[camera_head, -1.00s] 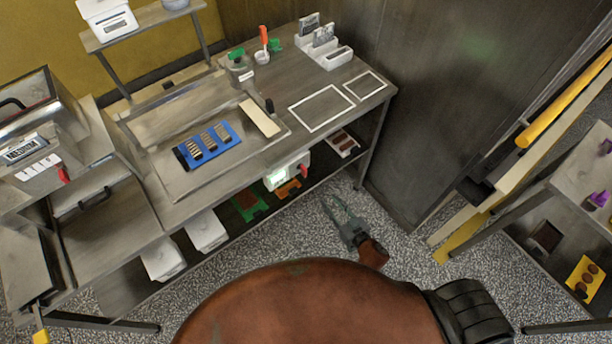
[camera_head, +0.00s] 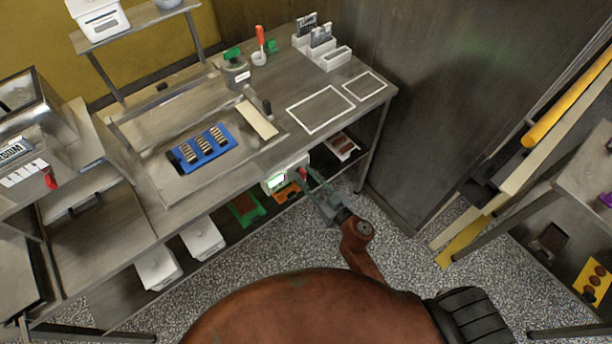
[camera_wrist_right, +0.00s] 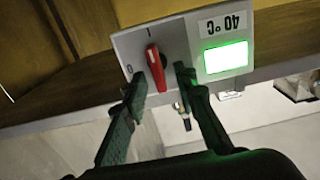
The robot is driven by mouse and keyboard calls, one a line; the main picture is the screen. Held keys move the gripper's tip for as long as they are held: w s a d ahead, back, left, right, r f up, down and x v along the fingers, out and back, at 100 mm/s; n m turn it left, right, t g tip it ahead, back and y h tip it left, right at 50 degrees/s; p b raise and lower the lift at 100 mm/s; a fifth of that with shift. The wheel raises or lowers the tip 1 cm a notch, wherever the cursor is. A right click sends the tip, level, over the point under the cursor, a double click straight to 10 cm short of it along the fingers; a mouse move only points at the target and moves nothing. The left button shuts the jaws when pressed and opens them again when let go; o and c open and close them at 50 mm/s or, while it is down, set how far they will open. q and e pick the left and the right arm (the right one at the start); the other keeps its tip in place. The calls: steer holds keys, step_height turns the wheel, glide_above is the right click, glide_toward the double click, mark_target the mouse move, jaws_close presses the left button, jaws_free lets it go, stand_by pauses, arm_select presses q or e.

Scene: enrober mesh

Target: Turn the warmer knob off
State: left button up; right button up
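The warmer's control box (camera_head: 284,172) is mounted under the front edge of the steel worktable, with a lit green display. In the right wrist view, the box (camera_wrist_right: 190,25) carries a "40°C" label, upside down in the picture, beside the green display (camera_wrist_right: 225,57). Its red knob (camera_wrist_right: 156,68) is a narrow bar standing nearly lengthwise in that view, slightly tilted. My right gripper (camera_head: 311,178) is in front of the box. In the wrist view its open fingers (camera_wrist_right: 159,88) lie on either side of the knob's near end; contact cannot be told. My left gripper is not in view.
The worktable (camera_head: 240,190) holds a blue tray (camera_head: 232,145) with dark bars. White bins (camera_head: 203,238) stand on the shelf below. A machine with a red lever (camera_head: 50,178) is at the left. A dark panel (camera_head: 440,100) stands to the right of the table.

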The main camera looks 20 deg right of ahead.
steer(key=shift+c, duration=0.3)
jaws_close()
steer(key=shift+n, duration=0.3)
steer(key=n, duration=0.2)
steer(key=shift+a+n+p, duration=0.15)
steer(key=shift+n+p, duration=0.15)
steer(key=shift+p, duration=0.05)
steer(key=n, duration=0.4)
steer(key=shift+s+a+f+n, duration=0.15)
steer(key=shift+a+f+n, duration=0.05)
steer(key=shift+a+n, duration=0.1)
steer(key=n+b, duration=0.1)
steer(key=n, duration=0.5)
steer(key=f+n+b, duration=0.1)
steer(key=n, duration=0.3)
steer(key=shift+s+a+b, duration=0.1)
steer(key=shift+a+b, duration=0.05)
steer(key=shift+b, duration=0.15)
